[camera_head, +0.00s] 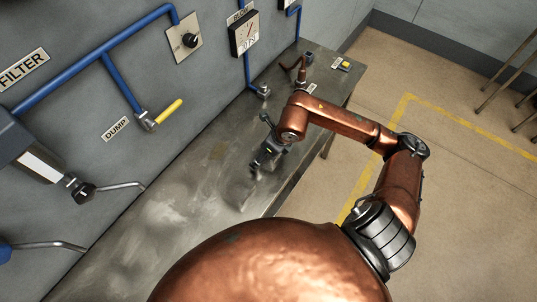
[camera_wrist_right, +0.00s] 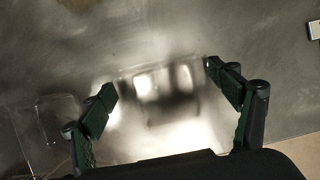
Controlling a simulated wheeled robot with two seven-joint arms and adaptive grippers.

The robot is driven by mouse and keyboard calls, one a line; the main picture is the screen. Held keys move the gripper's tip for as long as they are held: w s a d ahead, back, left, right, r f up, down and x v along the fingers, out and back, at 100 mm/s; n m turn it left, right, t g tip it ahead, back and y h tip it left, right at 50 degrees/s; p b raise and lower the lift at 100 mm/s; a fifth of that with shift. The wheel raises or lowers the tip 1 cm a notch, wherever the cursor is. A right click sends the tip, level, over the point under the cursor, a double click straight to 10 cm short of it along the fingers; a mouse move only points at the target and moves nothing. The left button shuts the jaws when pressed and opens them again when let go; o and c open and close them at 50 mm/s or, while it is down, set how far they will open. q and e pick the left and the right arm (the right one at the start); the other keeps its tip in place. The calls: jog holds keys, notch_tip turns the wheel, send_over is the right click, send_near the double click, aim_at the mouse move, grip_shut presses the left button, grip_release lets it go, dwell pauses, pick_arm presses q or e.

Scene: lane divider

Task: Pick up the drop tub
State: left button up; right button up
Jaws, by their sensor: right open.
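I cannot make out the drop tub for certain. In the right wrist view, a faint see-through shape with rounded edges (camera_wrist_right: 48,128) lies on the steel bench, beside and behind the left finger; it may be a clear tub. My right gripper (camera_wrist_right: 157,78) is open, its green-padded fingers wide apart with only shiny, streaked metal between them. In the head view my right gripper (camera_head: 258,168) is low over the bench, pointing down, and its fingertips are blurred. My left gripper is not in view.
The steel bench (camera_head: 150,215) runs along a grey wall with blue pipes (camera_head: 122,85), a yellow-handled valve (camera_head: 168,112) and protruding levers (camera_head: 120,187). A small box with a yellow top (camera_head: 345,65) sits at the far end. The bench left of the gripper is mostly clear.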

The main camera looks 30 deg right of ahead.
jog(key=shift+c, duration=0.2)
jog(key=c, duration=1.2)
